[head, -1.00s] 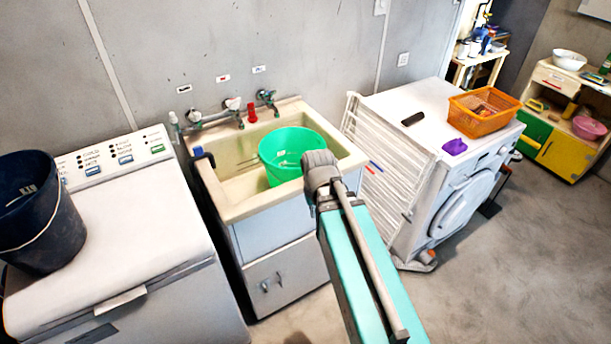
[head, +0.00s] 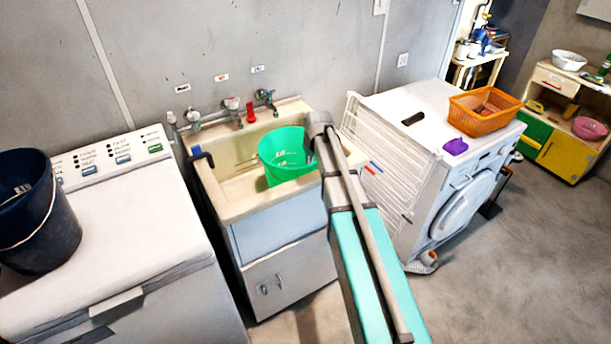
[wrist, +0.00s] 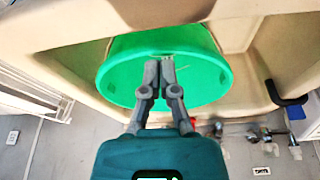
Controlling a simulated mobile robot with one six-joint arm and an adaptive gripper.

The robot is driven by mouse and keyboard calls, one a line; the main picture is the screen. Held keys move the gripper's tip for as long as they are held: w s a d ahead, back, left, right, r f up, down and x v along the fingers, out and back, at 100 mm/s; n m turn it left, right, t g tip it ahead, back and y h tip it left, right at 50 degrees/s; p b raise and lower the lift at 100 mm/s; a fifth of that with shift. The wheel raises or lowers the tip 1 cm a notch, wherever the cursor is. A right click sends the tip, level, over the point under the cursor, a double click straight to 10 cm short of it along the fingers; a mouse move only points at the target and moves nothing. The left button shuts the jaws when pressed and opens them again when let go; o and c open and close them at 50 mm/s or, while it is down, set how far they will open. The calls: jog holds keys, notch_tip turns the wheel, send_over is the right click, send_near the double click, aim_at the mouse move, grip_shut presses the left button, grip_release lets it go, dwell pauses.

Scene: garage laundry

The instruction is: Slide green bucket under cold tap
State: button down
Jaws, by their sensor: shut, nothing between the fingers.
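The green bucket (head: 284,158) stands in the cream sink, right of its middle; my arm hides its right side. Whether it is tilted is unclear. The wrist view shows the bucket (wrist: 205,80) from above, upside down, with the taps at the bottom. My gripper (wrist: 160,62) is shut and empty there, its fingertips over the bucket; contact cannot be told. In the head view my arm hides the gripper. The right tap (head: 266,97), below a blue label (head: 257,69), is probably the cold one. It is on the wall behind the bucket.
The sink (head: 236,213) has free room left of the bucket. A middle tap (head: 233,104) under a red label and a left tap (head: 193,118) line the wall. A red object (head: 251,113) stands on the back rim. A white drying rack (head: 377,155) is close on the right.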

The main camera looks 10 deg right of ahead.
jog(key=shift+f, duration=0.15)
jog(key=b+x, duration=0.9)
jog(key=shift+f+b, duration=0.3)
jog(key=shift+f, duration=0.05)
dwell(0.5)
jog(key=shift+w, duration=0.2)
jog(key=w+a, duration=0.1)
jog(key=w, duration=0.6)
jog(key=shift+w+a, duration=0.3)
jog(key=shift+r, duration=0.2)
jog(key=p+v, duration=0.9)
jog(key=shift+r, duration=0.3)
dwell(0.4)
jog(key=shift+s+p, duration=0.1)
jog(key=shift+p, duration=0.2)
